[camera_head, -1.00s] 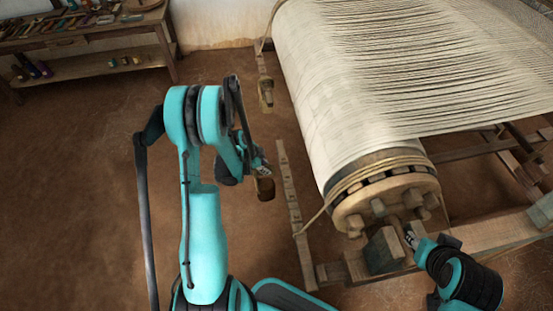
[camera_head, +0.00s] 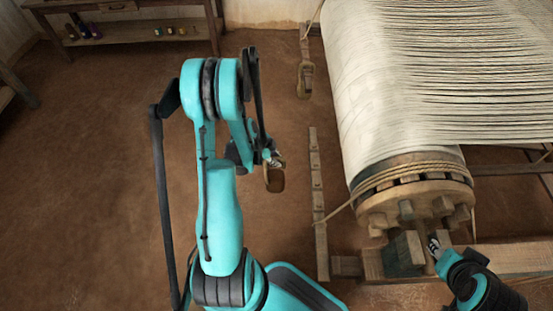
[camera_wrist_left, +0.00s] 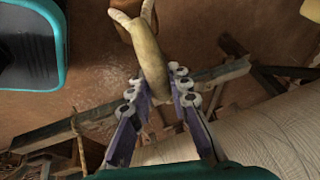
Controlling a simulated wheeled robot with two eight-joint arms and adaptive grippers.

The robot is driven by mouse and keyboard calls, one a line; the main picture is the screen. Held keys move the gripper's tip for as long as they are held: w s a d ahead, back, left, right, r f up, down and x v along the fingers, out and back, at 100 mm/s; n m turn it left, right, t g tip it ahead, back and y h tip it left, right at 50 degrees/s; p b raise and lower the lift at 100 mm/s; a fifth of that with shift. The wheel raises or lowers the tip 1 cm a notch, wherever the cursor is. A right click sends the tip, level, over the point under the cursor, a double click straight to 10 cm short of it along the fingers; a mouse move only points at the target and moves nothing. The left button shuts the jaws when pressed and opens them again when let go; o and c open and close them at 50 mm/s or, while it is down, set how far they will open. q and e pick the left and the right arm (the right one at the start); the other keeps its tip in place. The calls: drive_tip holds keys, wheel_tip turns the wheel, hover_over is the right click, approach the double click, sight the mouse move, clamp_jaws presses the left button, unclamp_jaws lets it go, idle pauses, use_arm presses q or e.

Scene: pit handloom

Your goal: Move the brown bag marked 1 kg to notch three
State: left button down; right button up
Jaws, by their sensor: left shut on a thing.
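The brown bag (camera_head: 274,180) hangs under my left gripper (camera_head: 272,160), to the left of a notched wooden bar (camera_head: 317,200) and clear of the floor. I cannot read its mark. In the left wrist view, my left gripper (camera_wrist_left: 158,90) is shut on a thick tan loop (camera_wrist_left: 152,62), with brown (camera_wrist_left: 128,28) showing behind its upper end. The bar's notches are small in the head view. My right gripper (camera_head: 434,246) is at the end of the cloth beam, by a wooden block; its fingertips are too small to read.
The cloth beam (camera_head: 400,190) with its rope and pegs stands right of the notched bar. A second brown weight (camera_head: 304,80) hangs from a rope behind the bar. A bench (camera_head: 140,32) stands at the back left. The floor on the left is clear.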

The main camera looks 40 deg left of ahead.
use_arm(q)
drive_tip(key=shift+r+b, duration=0.45)
drive_tip(key=shift+b, duration=0.2)
drive_tip(key=shift+s+a+r+b, duration=0.1)
drive_tip(key=shift+r+b, duration=0.3)
drive_tip(key=shift+r, duration=0.25)
drive_tip(key=shift+s+a+p, duration=0.2)
drive_tip(key=shift+s+a, duration=0.55)
drive_tip(key=shift+a, duration=0.25)
drive_tip(key=shift+s+a+p, duration=0.2)
drive_tip(key=shift+s+a, duration=0.5)
drive_tip(key=shift+a, duration=0.25)
drive_tip(key=s+a+r, duration=0.1)
drive_tip(key=s+a, duration=0.5)
drive_tip(key=a, duration=0.2)
drive_tip(key=shift+d+f, duration=0.1)
drive_tip(key=shift+d, duration=0.05)
